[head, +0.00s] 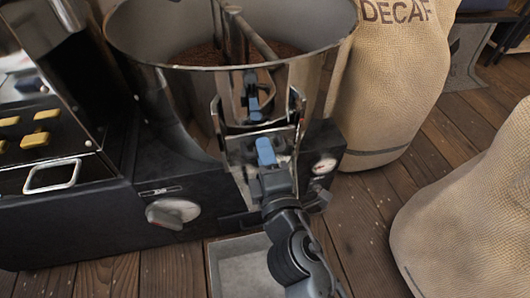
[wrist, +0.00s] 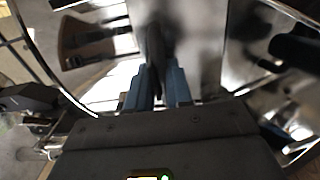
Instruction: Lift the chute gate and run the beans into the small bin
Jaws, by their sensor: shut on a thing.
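A shiny steel drum (head: 180,95) holds brown beans (head: 203,54). The chute gate (head: 238,148) is a polished plate on the drum's front, between upright metal guides. My gripper (head: 266,150) is in front of it with blue fingers. In the wrist view, my gripper (wrist: 161,88) is shut on a dark upright piece, seemingly the gate handle (wrist: 153,50). My gripper and wrist hide much of the gate's lower part, so its height is unclear. The small bin (head: 212,270) stands below the chute. Its visible inside is pale grey with no beans showing, and my arm covers its right side.
A panel with yellow buttons (head: 35,140) is at left. A DECAF sack (head: 395,80) and another sack (head: 470,220) stand right. Wooden floor lies between.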

